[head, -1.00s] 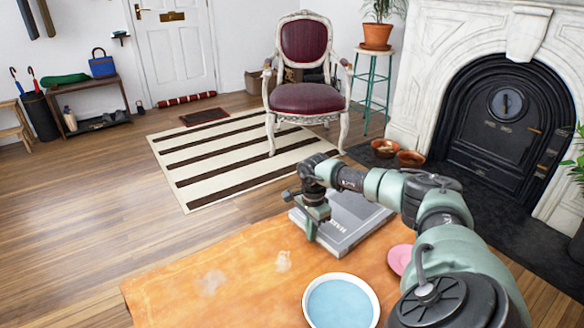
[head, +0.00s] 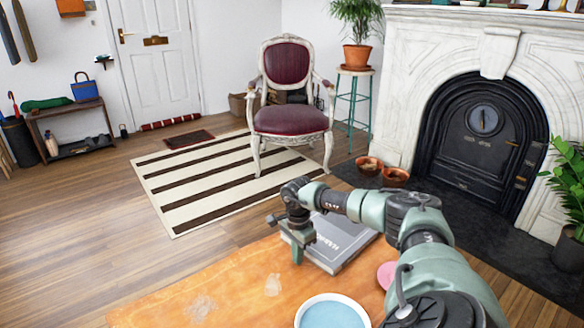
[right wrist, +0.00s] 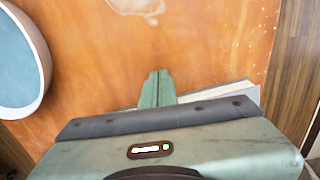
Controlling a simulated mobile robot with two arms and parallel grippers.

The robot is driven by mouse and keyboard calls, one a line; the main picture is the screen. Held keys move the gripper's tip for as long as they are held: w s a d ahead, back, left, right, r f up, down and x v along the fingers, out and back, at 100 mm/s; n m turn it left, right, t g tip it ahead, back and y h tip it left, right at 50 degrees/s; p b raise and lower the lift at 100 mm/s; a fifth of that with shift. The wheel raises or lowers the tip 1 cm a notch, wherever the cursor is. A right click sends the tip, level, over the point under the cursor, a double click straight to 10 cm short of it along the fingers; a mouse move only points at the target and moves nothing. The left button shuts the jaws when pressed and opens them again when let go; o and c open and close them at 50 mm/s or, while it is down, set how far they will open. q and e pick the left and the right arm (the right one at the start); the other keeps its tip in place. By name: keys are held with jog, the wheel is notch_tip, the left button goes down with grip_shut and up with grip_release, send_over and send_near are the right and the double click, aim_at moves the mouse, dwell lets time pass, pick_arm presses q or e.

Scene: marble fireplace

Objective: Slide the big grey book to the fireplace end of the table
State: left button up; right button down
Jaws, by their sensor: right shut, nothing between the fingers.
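The big grey book (head: 347,241) lies flat on the orange-brown table (head: 225,295), at its far edge, with its cover lettering up. My right gripper (head: 297,256) points down at the book's left side in the head view. Its fingers are shut and empty. My right arm hides part of the book's right side. In the right wrist view the shut fingertips (right wrist: 157,82) are over the table, and a strip of the book (right wrist: 237,95) shows behind the gripper body. Whether the fingers touch the book I cannot tell. The fireplace (head: 478,140) stands at the right. My left gripper is not in view.
A bowl with a blue inside (head: 332,316) stands at the table's near side. A pink dish (head: 387,274) lies right of the book, partly behind my arm. A red chair (head: 290,115) stands beyond the table on a striped rug (head: 195,185).

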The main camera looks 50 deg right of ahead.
jog(key=shift+w+a+r, duration=0.1)
jog(key=shift+w+a, duration=0.05)
jog(key=shift+a, duration=0.45)
notch_tip(320, 180, up, 2)
jog(key=shift+w+r+p, duration=0.15)
jog(key=shift+p, duration=0.35)
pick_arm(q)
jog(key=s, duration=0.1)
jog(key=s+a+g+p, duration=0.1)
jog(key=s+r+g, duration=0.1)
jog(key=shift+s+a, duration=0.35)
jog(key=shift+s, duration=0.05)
pick_arm(e)
notch_tip(320, 180, up, 8)
jog(key=shift+f, duration=0.25)
